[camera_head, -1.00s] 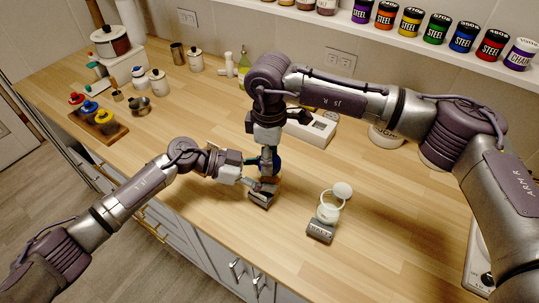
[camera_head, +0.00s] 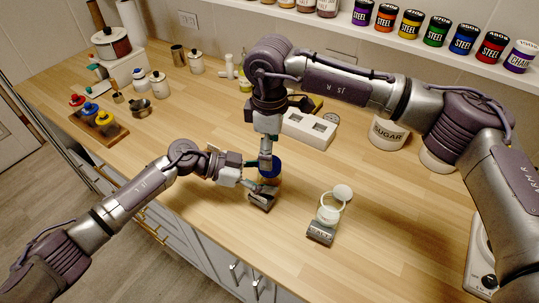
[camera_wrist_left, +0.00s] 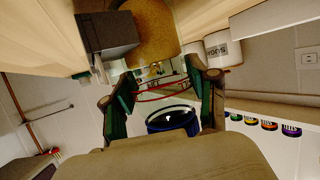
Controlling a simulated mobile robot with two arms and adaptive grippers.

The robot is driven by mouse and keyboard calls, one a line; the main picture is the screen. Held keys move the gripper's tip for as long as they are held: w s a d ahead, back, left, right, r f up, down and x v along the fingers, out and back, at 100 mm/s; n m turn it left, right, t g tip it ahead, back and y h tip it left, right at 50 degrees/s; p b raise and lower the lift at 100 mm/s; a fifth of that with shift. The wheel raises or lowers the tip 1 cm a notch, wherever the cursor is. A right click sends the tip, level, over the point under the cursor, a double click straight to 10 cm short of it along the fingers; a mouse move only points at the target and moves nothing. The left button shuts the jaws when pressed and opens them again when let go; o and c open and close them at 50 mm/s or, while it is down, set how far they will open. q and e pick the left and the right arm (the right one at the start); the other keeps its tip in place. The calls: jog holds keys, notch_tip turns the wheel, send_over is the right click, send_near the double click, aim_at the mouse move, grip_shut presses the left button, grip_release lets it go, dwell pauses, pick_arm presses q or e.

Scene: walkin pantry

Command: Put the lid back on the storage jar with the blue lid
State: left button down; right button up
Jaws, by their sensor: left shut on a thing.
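The storage jar (camera_head: 272,182) with brownish contents stands near the counter's front edge in the head view, behind a dark label block (camera_head: 262,201). The blue lid (camera_head: 270,167) shows at its top; whether it is seated I cannot tell. My left gripper (camera_head: 258,187) reaches in from the left, shut on the jar, and hides part of it. In the left wrist view the blue lid (camera_wrist_left: 172,121) shows between my dark green fingers (camera_wrist_left: 165,95). My right gripper (camera_head: 266,160) points down from above at the lid; its fingertips are partly hidden.
An open jar (camera_head: 328,215) with a pale round lid stands to the right behind another label block (camera_head: 320,233). A white box (camera_head: 308,130) and a sugar canister (camera_head: 388,133) stand behind. A wooden tray (camera_head: 118,134) holds several colored-topped items.

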jog(key=shift+r, duration=0.55)
jog(key=shift+c, duration=0.4)
